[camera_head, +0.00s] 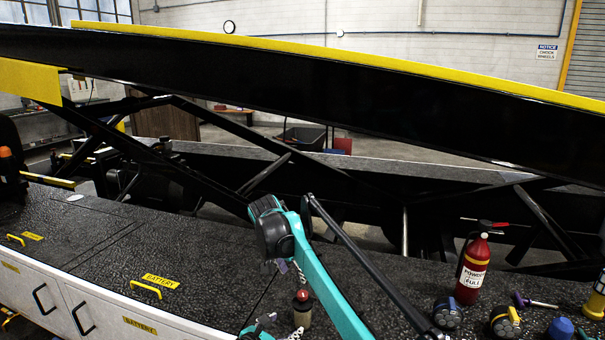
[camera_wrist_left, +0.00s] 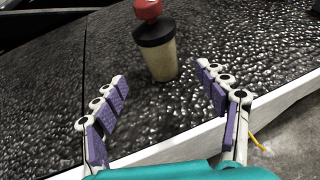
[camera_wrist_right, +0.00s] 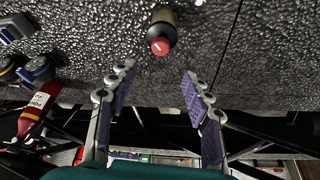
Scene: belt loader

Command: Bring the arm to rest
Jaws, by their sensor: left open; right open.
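My right arm, teal with a black joint, crosses the middle of the head view; its gripper (camera_head: 283,268) points down near the deck. In the right wrist view the right gripper (camera_wrist_right: 155,85) is open and empty. My left gripper (camera_head: 284,333) is low in the head view, partly cut off by the frame's bottom edge. In the left wrist view it (camera_wrist_left: 165,92) is open and empty. A tan container with a black collar and red top (camera_head: 302,310) stands upright near both grippers. It stands beyond the left fingertips (camera_wrist_left: 159,58) and also shows ahead of the right fingers (camera_wrist_right: 160,30).
The dark textured deck (camera_head: 130,235) is mostly clear at left, with yellow handles. A red fire extinguisher (camera_head: 473,268) and several knobbed items, including one with a yellow top (camera_head: 504,322), stand at right. The black conveyor boom (camera_head: 300,85) slopes across behind.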

